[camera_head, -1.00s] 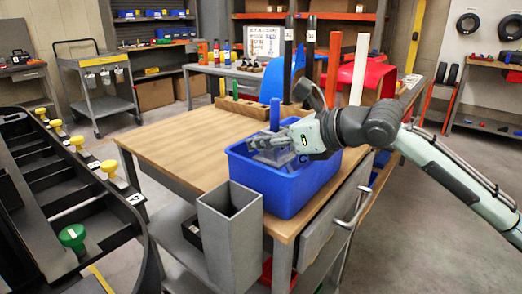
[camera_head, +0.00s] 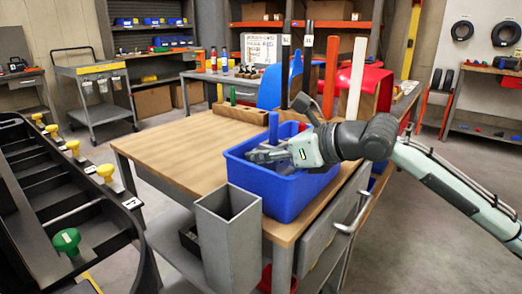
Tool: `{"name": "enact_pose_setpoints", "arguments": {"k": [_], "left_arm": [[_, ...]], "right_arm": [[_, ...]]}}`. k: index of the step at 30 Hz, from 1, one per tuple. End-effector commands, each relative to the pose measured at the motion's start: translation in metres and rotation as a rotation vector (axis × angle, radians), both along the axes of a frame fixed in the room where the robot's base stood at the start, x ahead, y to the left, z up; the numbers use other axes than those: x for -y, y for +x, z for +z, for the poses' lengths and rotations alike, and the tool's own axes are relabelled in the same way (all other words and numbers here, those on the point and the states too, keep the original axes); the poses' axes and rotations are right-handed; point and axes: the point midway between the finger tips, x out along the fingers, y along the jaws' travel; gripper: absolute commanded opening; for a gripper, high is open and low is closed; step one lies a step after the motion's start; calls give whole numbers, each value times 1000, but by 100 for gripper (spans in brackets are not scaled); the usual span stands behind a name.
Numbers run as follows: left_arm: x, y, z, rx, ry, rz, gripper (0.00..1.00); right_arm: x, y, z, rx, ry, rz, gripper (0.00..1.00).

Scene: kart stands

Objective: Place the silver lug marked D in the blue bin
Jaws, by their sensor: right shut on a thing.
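The blue bin (camera_head: 283,204) stands at the front right corner of the wooden table top. My right gripper (camera_head: 254,155) reaches in from the right, over the bin's opening and around rim height. Its fingers point left and look closed on a small grey piece. That piece is hard to tell apart from the grey fingers, and no letter D can be read on it. The bin's floor is mostly hidden by its front wall and my gripper. My left gripper is out of view.
A grey square upright tube (camera_head: 228,240) stands in front of the bin. The wooden table (camera_head: 180,150) is clear on its left. Tall black, orange and white bars (camera_head: 356,78) stand behind the bin. A black frame with yellow knobs and a green knob (camera_head: 66,241) is at left.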

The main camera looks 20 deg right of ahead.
Motion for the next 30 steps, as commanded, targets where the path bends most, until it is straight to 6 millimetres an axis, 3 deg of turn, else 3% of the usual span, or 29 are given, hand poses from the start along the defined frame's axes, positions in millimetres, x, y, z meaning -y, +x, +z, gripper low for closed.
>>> {"name": "enact_pose_setpoints", "arguments": {"k": [1, 8, 20, 22, 30], "left_arm": [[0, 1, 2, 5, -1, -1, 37], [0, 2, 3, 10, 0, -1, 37], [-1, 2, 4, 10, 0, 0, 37], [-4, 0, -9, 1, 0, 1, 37], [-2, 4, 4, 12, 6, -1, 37]], "right_arm": [[0, 0, 0, 0, 0, 0, 28], [0, 0, 0, 0, 0, 0, 55], [-1, 0, 10, 1, 2, 1, 55], [1, -1, 15, 1, 0, -1, 55], [32, -40, 31, 0, -9, -4, 55]]}}
